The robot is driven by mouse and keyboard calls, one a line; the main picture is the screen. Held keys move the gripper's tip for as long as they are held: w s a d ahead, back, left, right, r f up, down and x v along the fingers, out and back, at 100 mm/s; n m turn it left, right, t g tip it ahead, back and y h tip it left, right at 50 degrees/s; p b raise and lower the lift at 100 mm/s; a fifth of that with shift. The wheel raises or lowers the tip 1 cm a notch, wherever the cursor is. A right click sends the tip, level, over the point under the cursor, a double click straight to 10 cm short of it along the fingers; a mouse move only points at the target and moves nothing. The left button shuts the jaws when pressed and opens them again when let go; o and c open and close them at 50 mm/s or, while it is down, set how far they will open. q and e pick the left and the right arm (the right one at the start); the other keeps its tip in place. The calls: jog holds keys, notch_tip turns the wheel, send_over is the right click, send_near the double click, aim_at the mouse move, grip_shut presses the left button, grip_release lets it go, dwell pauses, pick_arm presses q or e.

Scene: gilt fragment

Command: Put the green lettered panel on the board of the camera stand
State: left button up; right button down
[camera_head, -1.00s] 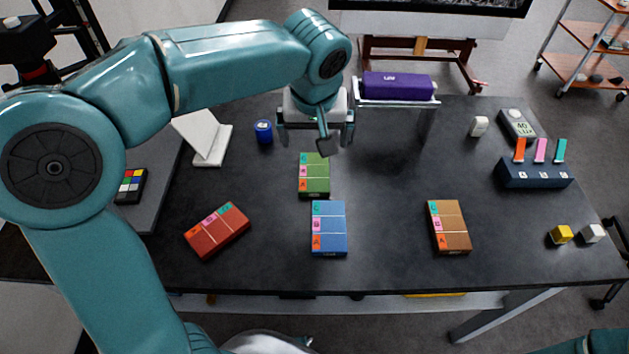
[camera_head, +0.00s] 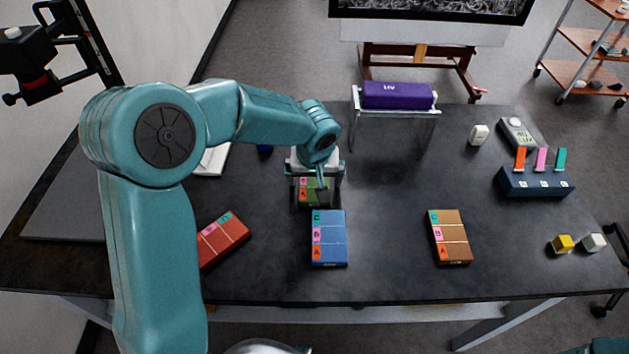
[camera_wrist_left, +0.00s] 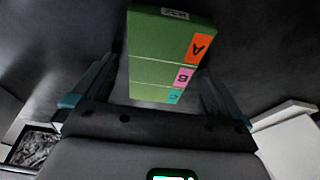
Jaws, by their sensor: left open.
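The green lettered panel (camera_head: 309,197) lies flat on the dark table, partly hidden under my left gripper (camera_head: 316,185). In the left wrist view the green panel (camera_wrist_left: 158,55) shows orange, pink and teal letter patches and lies between the two fingers. The left gripper is open, pointing down with a finger on each side of the panel; I cannot tell whether they touch it. The camera stand (camera_head: 72,45) is at the upper left, with its grey board (camera_head: 75,205) on the table's left end, partly hidden by my left arm.
A blue panel (camera_head: 329,240) lies just in front of the green one. A red panel (camera_head: 222,242) is to its left, a brown panel (camera_head: 450,240) to its right. A purple block (camera_head: 398,95) sits on a clear rack behind. Table between rack and brown panel is clear.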

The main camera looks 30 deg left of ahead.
aim_at(315, 182)
pick_arm(q)
jog(key=shift+s, duration=0.1)
jog(key=shift+c, duration=0.7)
jog(key=c, duration=1.1)
jog(key=shift+o, duration=0.2)
jog(key=shift+r, duration=0.15)
notch_tip(315, 182, up, 20)
jog(key=p, duration=0.1)
jog(key=shift+p, duration=0.3)
